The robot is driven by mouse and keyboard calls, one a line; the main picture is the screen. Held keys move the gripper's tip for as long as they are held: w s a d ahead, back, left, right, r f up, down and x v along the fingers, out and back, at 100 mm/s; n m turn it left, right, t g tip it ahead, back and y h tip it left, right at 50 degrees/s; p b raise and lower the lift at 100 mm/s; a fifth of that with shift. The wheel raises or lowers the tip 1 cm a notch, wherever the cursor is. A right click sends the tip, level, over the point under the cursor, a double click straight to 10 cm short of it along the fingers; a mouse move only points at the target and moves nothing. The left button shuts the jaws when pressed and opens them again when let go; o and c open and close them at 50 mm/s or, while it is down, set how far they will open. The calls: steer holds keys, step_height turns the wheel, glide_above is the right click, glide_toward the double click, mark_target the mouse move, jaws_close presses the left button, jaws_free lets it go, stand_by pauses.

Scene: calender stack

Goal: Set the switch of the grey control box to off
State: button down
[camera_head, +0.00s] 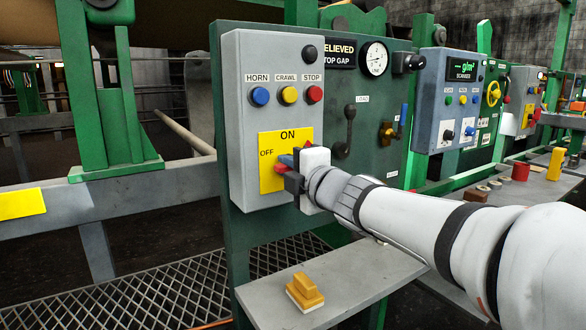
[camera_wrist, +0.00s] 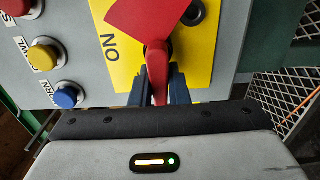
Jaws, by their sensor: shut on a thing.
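The grey control box (camera_head: 265,60) stands upright in the head view, with a yellow plate (camera_head: 267,182) marked ON at the top and OFF at the left. Its switch has a red handle, partly hidden by my gripper (camera_head: 291,167). In the wrist view the red handle (camera_wrist: 156,62) sits between the two dark blue fingers of my gripper (camera_wrist: 160,86), which is shut on it. A red fan-shaped part (camera_wrist: 142,16) lies above it on the yellow plate. The ON label shows sideways there; OFF is out of that view. I cannot tell the handle's exact setting.
Blue, yellow and red buttons (camera_head: 289,95) and a black knob (camera_head: 309,53) sit higher on the box. A grey shelf (camera_head: 350,277) below holds a yellow block (camera_head: 305,292). A black lever (camera_head: 347,132) and a gauge (camera_head: 374,58) are on the green panel at right.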

steer(key=c, duration=1.4)
jaws_free()
steer(key=shift+p+v, duration=1.05)
steer(key=shift+v, duration=2.85)
